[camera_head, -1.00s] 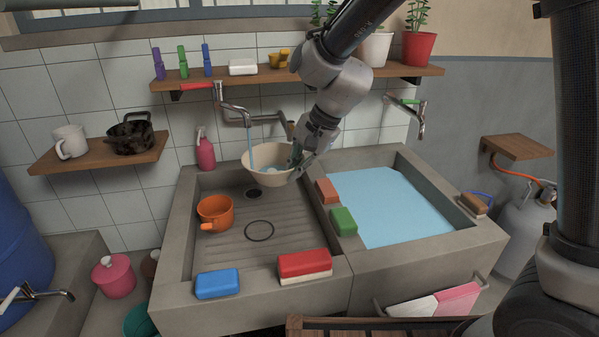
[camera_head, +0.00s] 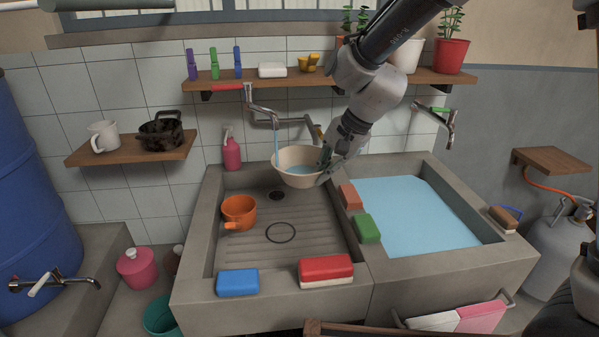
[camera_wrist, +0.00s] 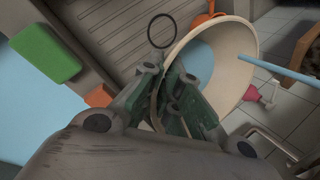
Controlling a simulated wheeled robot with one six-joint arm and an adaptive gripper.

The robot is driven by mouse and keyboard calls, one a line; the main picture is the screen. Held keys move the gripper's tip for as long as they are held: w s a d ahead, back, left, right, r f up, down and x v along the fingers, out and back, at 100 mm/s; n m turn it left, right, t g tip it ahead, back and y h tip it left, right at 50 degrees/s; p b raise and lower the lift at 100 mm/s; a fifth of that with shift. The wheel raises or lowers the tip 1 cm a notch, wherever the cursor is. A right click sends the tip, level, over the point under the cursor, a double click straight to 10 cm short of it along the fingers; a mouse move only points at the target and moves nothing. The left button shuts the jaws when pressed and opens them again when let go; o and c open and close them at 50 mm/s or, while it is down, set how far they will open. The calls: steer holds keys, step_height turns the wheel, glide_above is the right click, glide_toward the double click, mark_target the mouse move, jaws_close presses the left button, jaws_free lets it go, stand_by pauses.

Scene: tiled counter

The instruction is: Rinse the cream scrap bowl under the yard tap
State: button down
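The cream scrap bowl (camera_head: 295,180) hangs above the left basin, under the yard tap (camera_head: 262,107) with the red lever. A blue stream of water (camera_head: 276,140) runs from the spout down inside the bowl's left rim, and bluish water shows in the bowl. My gripper (camera_head: 325,170) is at the bowl's right side. In the wrist view its dark fingers (camera_wrist: 178,103) are shut on the rim of the bowl (camera_wrist: 246,48), and the stream (camera_wrist: 280,68) enters from the right. The exact finger contact is partly hidden.
An orange mug (camera_head: 239,211) sits in the left basin (camera_head: 320,235). The right basin holds blue water (camera_head: 415,215). Red (camera_head: 325,268), blue (camera_head: 238,282) and green (camera_head: 367,228) blocks lie on the sink edges. A second tap (camera_head: 447,118) and a shelf (camera_head: 345,80) are behind.

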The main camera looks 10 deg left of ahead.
steer(key=shift+d, duration=0.1)
steer(key=s+d, duration=0.3)
steer(key=s, duration=0.4)
steer(key=shift+d, duration=0.3)
stand_by(0.3)
stand_by(1.1)
steer(key=s+d+r, duration=0.2)
steer(key=s+r, duration=0.2)
steer(key=shift+s+d, duration=0.15)
steer(key=shift+s, duration=0.1)
stand_by(0.6)
